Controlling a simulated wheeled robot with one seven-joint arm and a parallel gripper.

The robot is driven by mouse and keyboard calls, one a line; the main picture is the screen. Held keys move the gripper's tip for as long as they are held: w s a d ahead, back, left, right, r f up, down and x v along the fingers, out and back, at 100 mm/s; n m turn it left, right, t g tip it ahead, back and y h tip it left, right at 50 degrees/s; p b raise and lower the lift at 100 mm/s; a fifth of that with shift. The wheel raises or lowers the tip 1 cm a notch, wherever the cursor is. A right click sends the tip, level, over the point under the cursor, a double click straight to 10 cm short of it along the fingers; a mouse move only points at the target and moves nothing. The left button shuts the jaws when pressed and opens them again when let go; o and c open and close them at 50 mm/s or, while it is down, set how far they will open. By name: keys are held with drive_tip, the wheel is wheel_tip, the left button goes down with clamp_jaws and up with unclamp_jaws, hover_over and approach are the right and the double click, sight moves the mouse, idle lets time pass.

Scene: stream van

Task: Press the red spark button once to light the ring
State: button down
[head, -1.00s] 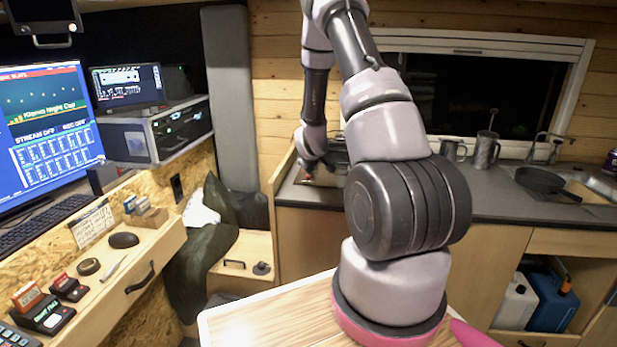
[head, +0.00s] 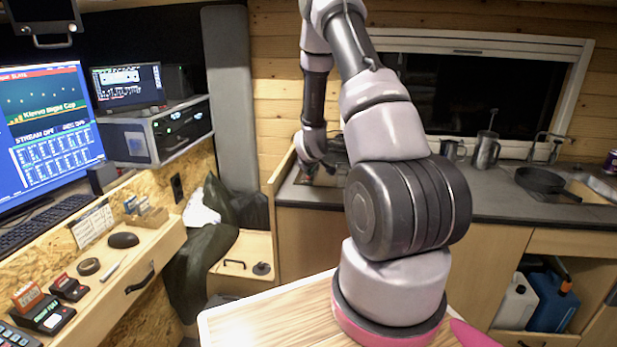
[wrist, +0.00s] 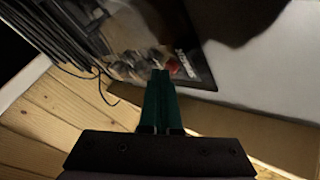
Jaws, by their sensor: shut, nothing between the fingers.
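My gripper (wrist: 160,74) shows in the wrist view as two green fingers pressed together, empty, reaching up the picture. Just beyond and right of the fingertips is a small red spot (wrist: 173,65), which may be the red spark button; it is blurred, and I cannot tell whether the tips touch it. It lies near the edge of a dark, glossy panel (wrist: 198,72) with white lettering. In the head view my gripper (head: 309,178) is small and dark at the left end of the counter, pointing down. The ring is not clearly visible; my wrist covers that area.
The dark counter (head: 445,192) runs right, with metal mugs (head: 486,150) and a black pan (head: 541,180) on it. A wooden side board (head: 279,172) borders its left end. A window (head: 470,95) is behind. A dark cable (wrist: 106,88) hangs in the wrist view.

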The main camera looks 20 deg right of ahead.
drive_tip(key=shift+r, duration=0.8)
drive_tip(key=shift+r, duration=2.5)
